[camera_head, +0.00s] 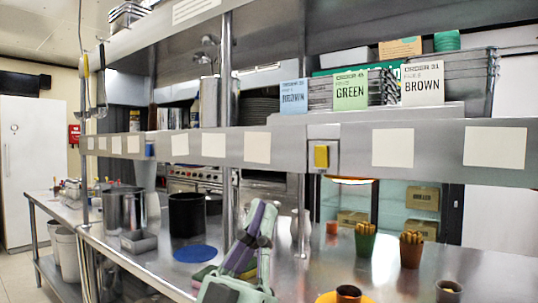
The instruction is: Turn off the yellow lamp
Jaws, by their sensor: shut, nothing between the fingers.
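A yellow switch (321,156) sits on a grey plate on the front edge of the steel shelf, right of the middle post. A lamp (352,181) glows warm white under that shelf, just right of the switch; its upper part is hidden by the shelf edge. My mint-green and purple arm (238,262) rises at the bottom centre, below and left of the switch and apart from it. I cannot make out my gripper or its fingertips.
The steel counter (200,268) carries a black pot (187,214), a blue disc (196,253), a green cup (365,242) and a brown cup (411,252) of sticks. A blue switch (150,150) is farther left on the shelf edge. Steel posts (226,110) stand between counter and shelves.

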